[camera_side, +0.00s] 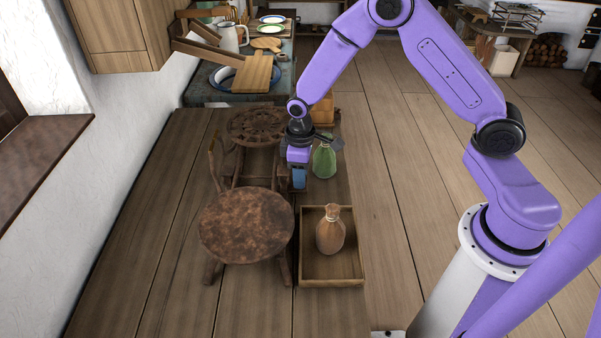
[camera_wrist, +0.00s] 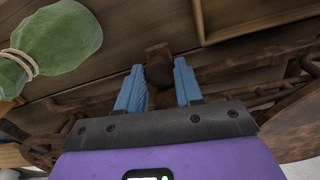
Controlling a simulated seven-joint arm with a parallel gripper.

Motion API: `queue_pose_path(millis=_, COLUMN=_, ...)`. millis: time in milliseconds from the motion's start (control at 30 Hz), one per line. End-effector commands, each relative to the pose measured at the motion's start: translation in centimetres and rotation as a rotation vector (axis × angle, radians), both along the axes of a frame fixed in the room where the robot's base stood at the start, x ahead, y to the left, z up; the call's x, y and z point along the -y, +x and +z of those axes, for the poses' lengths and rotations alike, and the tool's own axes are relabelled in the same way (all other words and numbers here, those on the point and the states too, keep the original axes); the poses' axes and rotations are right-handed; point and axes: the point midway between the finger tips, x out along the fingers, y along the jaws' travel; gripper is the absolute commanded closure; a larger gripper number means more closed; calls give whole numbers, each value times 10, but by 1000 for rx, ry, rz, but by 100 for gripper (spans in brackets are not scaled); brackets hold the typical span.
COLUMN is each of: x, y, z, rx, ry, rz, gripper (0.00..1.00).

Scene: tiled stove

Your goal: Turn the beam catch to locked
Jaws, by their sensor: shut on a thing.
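In the wrist view, the blue fingers of my gripper (camera_wrist: 158,85) are closed around a dark brown knob-like piece (camera_wrist: 157,52), which I take for the beam catch.
A green tied sack (camera_side: 324,162) stands close right of my gripper and shows in the wrist view (camera_wrist: 62,38). A shallow wooden tray (camera_side: 352,270) holds a brown tied sack (camera_side: 330,235) in front. A cluttered counter (camera_side: 285,80) stands behind. Floor at right is partly clear.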

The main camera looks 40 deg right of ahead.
Motion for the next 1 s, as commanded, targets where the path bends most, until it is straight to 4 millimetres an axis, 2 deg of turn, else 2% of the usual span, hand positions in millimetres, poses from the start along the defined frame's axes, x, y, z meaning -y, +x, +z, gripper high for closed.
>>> queue_pose_path(millis=500, x=-1, y=0, z=0, rx=1, ry=1, rz=340, gripper=95)
queue_pose_path(millis=1000, x=-1, y=0, z=1, rx=1, ry=1, rz=410, gripper=95)
